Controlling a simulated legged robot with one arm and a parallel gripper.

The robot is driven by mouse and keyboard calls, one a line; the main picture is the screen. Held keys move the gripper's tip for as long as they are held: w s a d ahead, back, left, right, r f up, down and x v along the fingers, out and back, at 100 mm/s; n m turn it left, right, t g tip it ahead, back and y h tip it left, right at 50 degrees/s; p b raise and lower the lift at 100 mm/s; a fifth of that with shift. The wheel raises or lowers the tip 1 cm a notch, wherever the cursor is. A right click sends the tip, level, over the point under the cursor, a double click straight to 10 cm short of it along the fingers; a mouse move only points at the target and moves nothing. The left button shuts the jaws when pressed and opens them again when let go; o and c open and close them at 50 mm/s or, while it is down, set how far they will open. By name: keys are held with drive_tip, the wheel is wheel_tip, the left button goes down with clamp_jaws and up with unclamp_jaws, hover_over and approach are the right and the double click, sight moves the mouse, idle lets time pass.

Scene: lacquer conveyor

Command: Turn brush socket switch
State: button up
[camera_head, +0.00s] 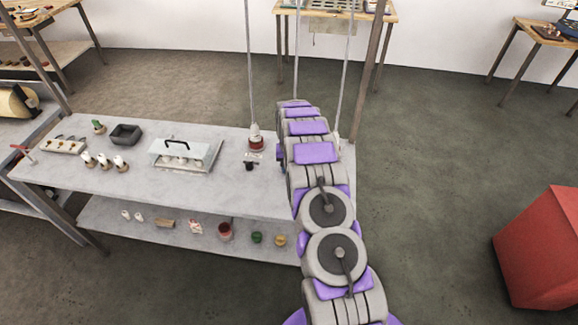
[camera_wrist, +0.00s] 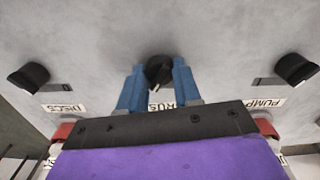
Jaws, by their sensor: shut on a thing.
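In the wrist view, the brush socket switch (camera_wrist: 158,70) is a round black knob on a pale grey panel (camera_wrist: 215,35). A label below it is partly covered, with only a few letters showing. My gripper (camera_wrist: 159,77) has blue fingers, one on each side of this knob, and it is shut on it. A light mark shows on the knob's lower edge. In the head view, my purple and grey arm reaches forward over the right end of the table and hides the gripper and the switch.
Similar black knobs sit on either side, one labelled DISCS (camera_wrist: 28,77) and one labelled PUMP (camera_wrist: 296,71). The grey table (camera_head: 205,195) holds a clear-covered box (camera_head: 186,153), a dark tray (camera_head: 125,133) and a red-and-white bottle (camera_head: 256,141). A red box (camera_head: 540,250) stands at right.

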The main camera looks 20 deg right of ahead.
drive_tip(key=shift+w, duration=0.1)
idle(0.4)
drive_tip(key=o, duration=1.1)
drive_tip(key=shift+c, duration=0.2)
wheel_tip(320, 180, up, 17)
drive_tip(key=p, duration=0.2)
drive_tip(key=shift+r, duration=0.15)
